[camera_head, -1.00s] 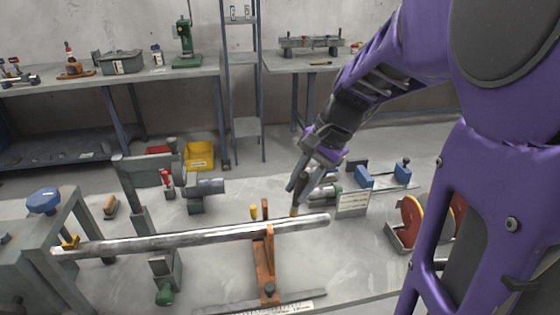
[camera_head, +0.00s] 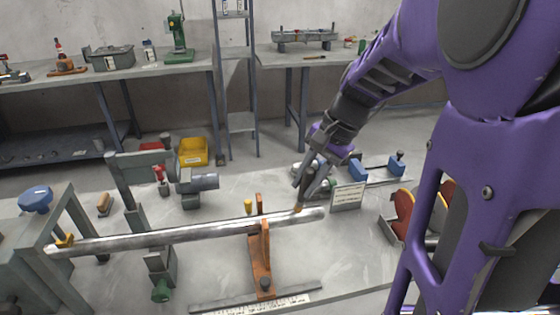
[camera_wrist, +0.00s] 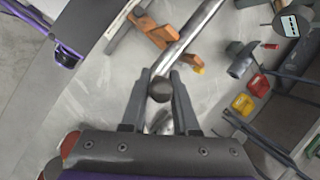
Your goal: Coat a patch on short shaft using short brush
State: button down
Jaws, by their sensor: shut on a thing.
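A long silvery shaft (camera_head: 190,235) lies across the work table, running from the grey stand at the left to past an orange support (camera_head: 263,262). It also shows in the wrist view (camera_wrist: 196,32). My gripper (camera_head: 306,186) is above the shaft's right end, pointing down. It is shut on the short brush (camera_head: 309,180), whose dark handle stands between the fingers and whose light brown tip reaches down to the shaft's right end. I cannot tell whether the tip touches the shaft. In the wrist view the handle's round dark end (camera_wrist: 160,89) sits between both fingers (camera_wrist: 159,100).
A white label plate (camera_head: 347,197) and blue-topped blocks (camera_head: 357,170) stand right of my gripper. Red discs in a grey holder (camera_head: 392,228) are farther right. A yellow bin (camera_head: 193,152) is behind. The table's front right is clear.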

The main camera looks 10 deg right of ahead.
jog(key=shift+d+p, duration=0.55)
jog(key=shift+d, duration=1.95)
jog(key=shift+s+a+f, duration=0.1)
jog(key=shift+a+f, duration=0.1)
jog(key=shift+a, duration=1.8)
jog(key=a, duration=0.3)
jog(key=shift+a+r+p, duration=0.1)
jog(key=shift+a+p, duration=0.25)
jog(key=shift+r, duration=0.15)
jog(key=shift+r+p, duration=0.9)
jog(key=shift+r, duration=2.15)
